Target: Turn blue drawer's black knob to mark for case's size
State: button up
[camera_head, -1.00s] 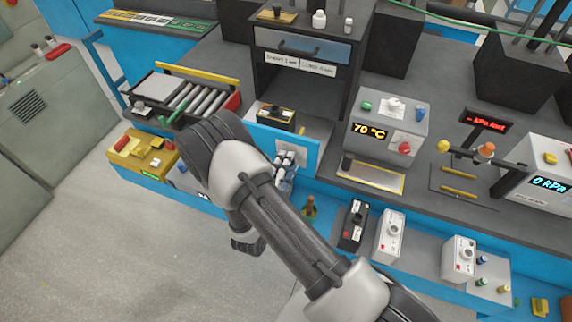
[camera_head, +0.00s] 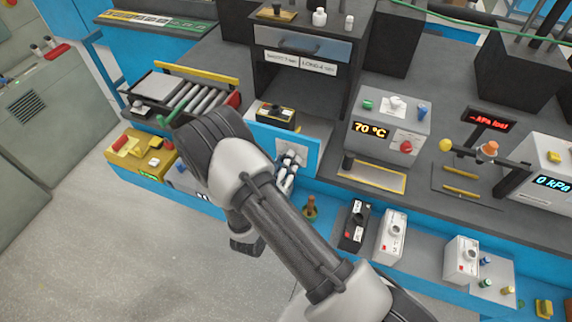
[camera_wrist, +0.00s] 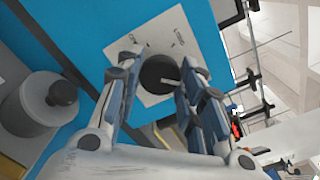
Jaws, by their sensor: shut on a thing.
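The blue drawer (camera_head: 262,139) fronts a bay under the black frame in the head view, with a black and yellow case (camera_head: 277,115) inside it. In the wrist view its blue front (camera_wrist: 85,25) carries a white plate (camera_wrist: 170,37) with small dark marks. The round black knob (camera_wrist: 159,73) sits on the plate, with a pale line on its face. My gripper (camera_wrist: 157,76) is shut on the knob, one finger on each side. In the head view my gripper (camera_head: 288,172) is at the drawer front, partly behind my arm, and the knob is hidden.
A grey box reading 70 °C (camera_head: 390,125) stands right of the drawer. A roller tray (camera_head: 190,100) lies to the left, above a yellow box (camera_head: 140,157). Black and white cases (camera_head: 356,226) stand on the lower shelf. The grey floor at lower left is clear.

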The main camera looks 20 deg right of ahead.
jog(key=m+b, duration=0.2)
jog(key=m, duration=0.7)
jog(key=shift+b, duration=0.3)
jog(key=shift+m, duration=0.3)
jog(key=o, duration=1.1)
jog(key=v, duration=1.2)
